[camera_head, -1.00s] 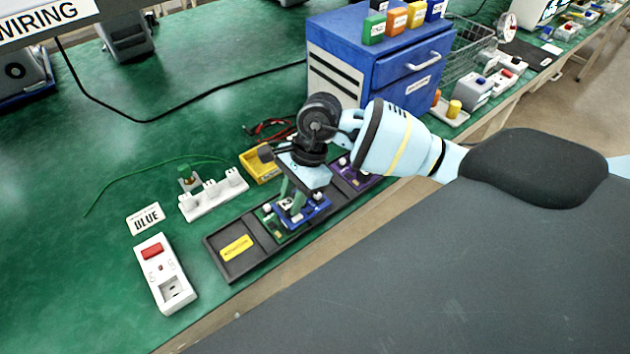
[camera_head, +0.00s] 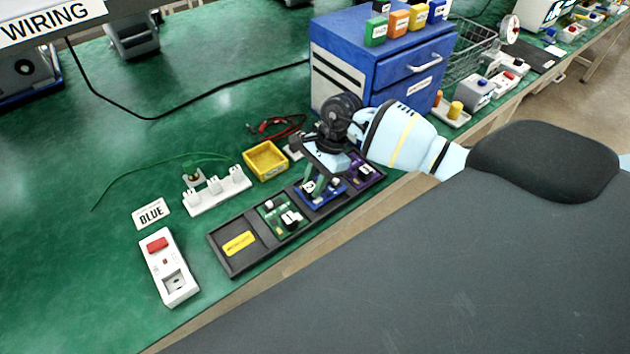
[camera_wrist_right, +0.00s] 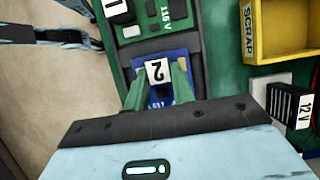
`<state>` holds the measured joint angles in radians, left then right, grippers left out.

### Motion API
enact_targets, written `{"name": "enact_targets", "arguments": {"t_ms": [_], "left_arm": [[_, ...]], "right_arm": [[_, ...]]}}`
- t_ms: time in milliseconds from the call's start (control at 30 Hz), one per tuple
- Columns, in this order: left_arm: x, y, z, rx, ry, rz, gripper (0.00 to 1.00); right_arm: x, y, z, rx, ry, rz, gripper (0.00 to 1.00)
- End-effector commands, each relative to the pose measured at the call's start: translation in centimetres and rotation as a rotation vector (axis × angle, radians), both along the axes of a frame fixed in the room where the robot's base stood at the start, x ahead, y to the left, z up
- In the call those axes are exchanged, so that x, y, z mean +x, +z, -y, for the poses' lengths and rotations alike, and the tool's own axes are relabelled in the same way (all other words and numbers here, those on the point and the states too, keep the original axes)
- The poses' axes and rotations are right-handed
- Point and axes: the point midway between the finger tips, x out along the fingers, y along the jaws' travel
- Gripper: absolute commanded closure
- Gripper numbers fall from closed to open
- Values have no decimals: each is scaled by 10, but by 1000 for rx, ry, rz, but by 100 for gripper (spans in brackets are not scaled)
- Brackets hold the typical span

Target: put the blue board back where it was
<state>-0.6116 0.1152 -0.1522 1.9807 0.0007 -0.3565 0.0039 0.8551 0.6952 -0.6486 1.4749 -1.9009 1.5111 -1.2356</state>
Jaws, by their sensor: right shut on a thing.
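The blue board (camera_head: 326,195), marked 2 in the wrist view (camera_wrist_right: 158,72), is held between the green fingers of my right gripper (camera_head: 325,184). The same fingers show in the wrist view (camera_wrist_right: 160,92). The board is at the slot between the green board (camera_head: 283,217) and the purple board (camera_head: 364,171) in the dark tray (camera_head: 223,263). It looks lined up with that slot; I cannot tell if it rests on the floor of the slot. The fingers hide part of it. My left gripper does not show in the head view.
The tray's left compartment holds only a yellow label (camera_head: 238,243). A blue drawer cabinet (camera_head: 345,60) stands behind my right arm.

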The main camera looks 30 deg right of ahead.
Motion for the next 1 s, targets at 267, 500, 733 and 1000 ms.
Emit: {"name": "enact_targets", "arguments": {"t_ms": [267, 500, 733, 1000], "left_arm": [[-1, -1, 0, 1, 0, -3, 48], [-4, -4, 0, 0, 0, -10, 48], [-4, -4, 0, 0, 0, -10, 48], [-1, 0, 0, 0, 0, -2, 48]], "right_arm": [[1, -1, 0, -1, -1, 2, 99], [0, -5, 0, 0, 0, 1, 64], [0, -5, 0, -1, -1, 2, 53], [2, 5, 3, -2, -1, 5, 53]]}}
